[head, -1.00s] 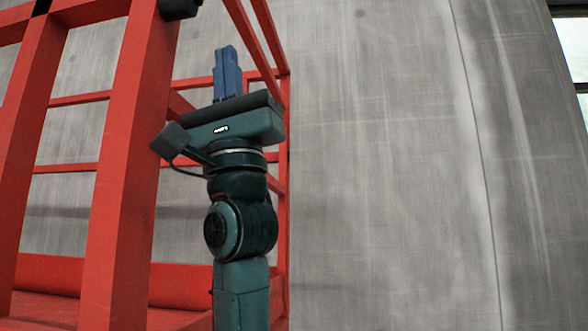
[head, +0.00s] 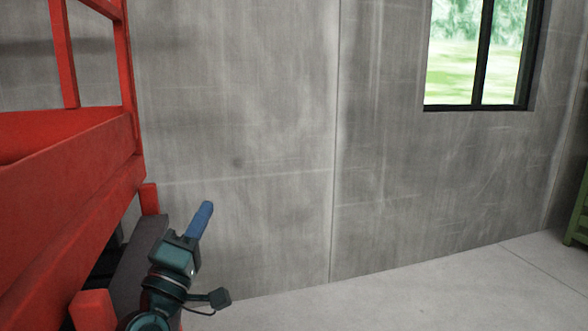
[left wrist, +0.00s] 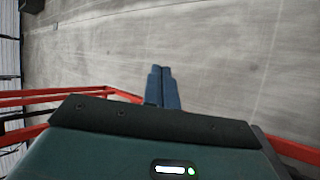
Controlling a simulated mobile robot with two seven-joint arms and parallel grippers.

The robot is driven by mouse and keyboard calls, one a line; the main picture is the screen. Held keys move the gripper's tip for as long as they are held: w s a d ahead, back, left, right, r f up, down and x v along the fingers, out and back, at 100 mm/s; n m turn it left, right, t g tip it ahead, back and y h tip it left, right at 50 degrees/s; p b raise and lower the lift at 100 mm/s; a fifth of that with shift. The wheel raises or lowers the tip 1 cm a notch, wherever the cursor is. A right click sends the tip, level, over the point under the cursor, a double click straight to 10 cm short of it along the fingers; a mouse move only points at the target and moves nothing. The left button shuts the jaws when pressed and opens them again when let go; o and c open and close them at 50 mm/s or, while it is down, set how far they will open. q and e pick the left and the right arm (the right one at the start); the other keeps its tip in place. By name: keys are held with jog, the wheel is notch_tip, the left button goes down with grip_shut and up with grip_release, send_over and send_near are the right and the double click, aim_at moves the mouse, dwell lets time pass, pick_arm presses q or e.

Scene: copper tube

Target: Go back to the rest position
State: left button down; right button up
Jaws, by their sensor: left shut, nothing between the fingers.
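My left gripper (head: 201,218) is at the lower left of the head view, with its blue fingers pointing up and slightly right. The fingers are together and hold nothing. In the left wrist view the two blue fingers (left wrist: 162,87) lie side by side against the grey wall. No copper tube shows in any view. My right gripper is not in view.
A red metal frame (head: 75,190) fills the left side of the head view, close to my left arm. A grey wall (head: 250,130) with a window (head: 478,50) stands behind. Bare floor (head: 400,290) lies at the lower right, with a green object (head: 578,220) at the right edge.

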pick_arm(q)
jog(key=s+d+f+m+g+y+p, duration=0.1)
jog(key=s+f+m+g, duration=0.35)
jog(key=f, duration=0.85)
jog(key=s+d+f+m+g+y, duration=0.1)
jog(key=s+f+m+g, duration=0.3)
jog(key=f, duration=0.8)
jog(key=s+f+m+g+y+p, duration=0.1)
jog(key=s+f+m+g, duration=0.3)
jog(key=s+f, duration=1)
jog(key=s, duration=0.3)
jog(key=shift+a+m+y, duration=0.3)
jog(key=shift+a+m, duration=0.05)
